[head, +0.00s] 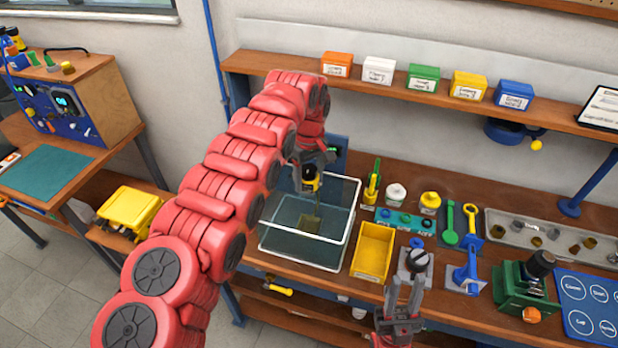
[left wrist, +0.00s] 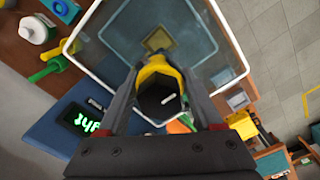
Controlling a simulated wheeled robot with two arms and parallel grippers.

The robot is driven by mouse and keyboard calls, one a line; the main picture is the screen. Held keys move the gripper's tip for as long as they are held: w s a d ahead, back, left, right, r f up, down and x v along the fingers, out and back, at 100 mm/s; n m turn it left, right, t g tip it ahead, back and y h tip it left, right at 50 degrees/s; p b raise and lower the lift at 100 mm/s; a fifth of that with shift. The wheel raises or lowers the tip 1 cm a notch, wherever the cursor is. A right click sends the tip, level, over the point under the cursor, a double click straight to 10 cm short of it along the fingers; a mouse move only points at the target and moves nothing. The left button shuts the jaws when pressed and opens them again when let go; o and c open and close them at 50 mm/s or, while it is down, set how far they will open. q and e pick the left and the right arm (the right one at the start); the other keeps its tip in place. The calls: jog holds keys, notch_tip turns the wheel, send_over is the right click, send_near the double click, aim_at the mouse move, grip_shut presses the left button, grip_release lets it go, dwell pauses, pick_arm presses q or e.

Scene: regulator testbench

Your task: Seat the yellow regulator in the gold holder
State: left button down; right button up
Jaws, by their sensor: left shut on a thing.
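The yellow regulator (head: 310,182), with a black top, hangs upright-looking in my left gripper (head: 311,166) over the clear tank. In the left wrist view the regulator (left wrist: 160,74) sits between both fingers of the left gripper (left wrist: 163,88), its black face toward the camera. The gold holder (head: 311,223) is low inside the tank, below the regulator and apart from it in the head view. It also shows in the left wrist view (left wrist: 157,39), just beyond the regulator.
The clear tank (head: 349,222) has a white rim and see-through walls around the holder. A yellow bin (head: 372,252) stands just right of it. A blue unit with a green display (left wrist: 84,121) is beside the tank. Tools and fixtures crowd the bench to the right.

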pick_arm(q)
jog(key=shift+b, duration=0.4)
jog(key=shift+f+b, duration=0.5)
jog(key=shift+b, duration=0.1)
dwell(0.9)
notch_tip(320, 180, down, 6)
jog(key=b, duration=0.6)
jog(key=shift+f, duration=0.2)
dwell(5.0)
